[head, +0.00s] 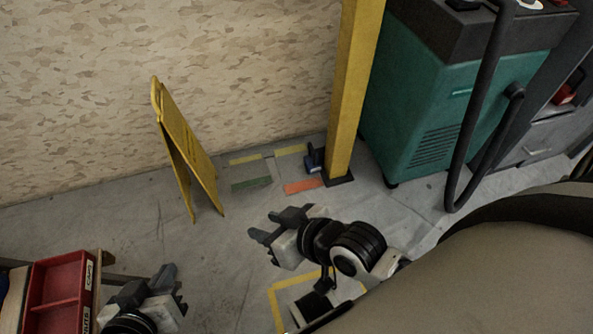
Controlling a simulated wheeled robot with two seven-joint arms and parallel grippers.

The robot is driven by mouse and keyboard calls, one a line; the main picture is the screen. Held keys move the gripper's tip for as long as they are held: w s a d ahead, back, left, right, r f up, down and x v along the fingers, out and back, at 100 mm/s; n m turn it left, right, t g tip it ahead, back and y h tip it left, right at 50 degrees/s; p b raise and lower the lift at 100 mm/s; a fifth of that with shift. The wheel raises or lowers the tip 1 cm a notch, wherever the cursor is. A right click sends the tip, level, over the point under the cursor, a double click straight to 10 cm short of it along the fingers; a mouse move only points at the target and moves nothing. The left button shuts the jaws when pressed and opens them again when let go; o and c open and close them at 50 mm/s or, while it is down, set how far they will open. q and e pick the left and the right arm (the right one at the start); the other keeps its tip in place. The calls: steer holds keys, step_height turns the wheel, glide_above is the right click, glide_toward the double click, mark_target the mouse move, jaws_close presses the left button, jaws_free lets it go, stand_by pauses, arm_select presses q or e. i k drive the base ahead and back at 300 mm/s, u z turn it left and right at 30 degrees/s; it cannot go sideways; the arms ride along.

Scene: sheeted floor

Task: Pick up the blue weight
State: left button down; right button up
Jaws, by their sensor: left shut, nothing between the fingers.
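The blue weight (315,159) is a small dark blue object with a black part. It stands on the floor against the foot of the yellow post, in the upper middle of the head view. My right gripper (262,225) is above the floor nearer to me, below and left of the weight and apart from it. Whether its fingers are open or shut is unclear. My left gripper (174,286) is at the lower left, shut and empty, far from the weight and beside the red tray.
A yellow folding sign (184,150) stands left of the weight. The yellow post (353,90) and a teal machine (420,105) with a black hose (480,110) are to the right. A red tray (52,292) is at lower left. Floor between my grippers and the wall is mostly clear.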

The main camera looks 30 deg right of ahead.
mark_target(313, 164)
steer(key=u, duration=1.85)
steer(key=k, duration=0.85)
steer(key=z, duration=1.85)
steer(key=i, duration=1.5)
steer(key=u, duration=0.05)
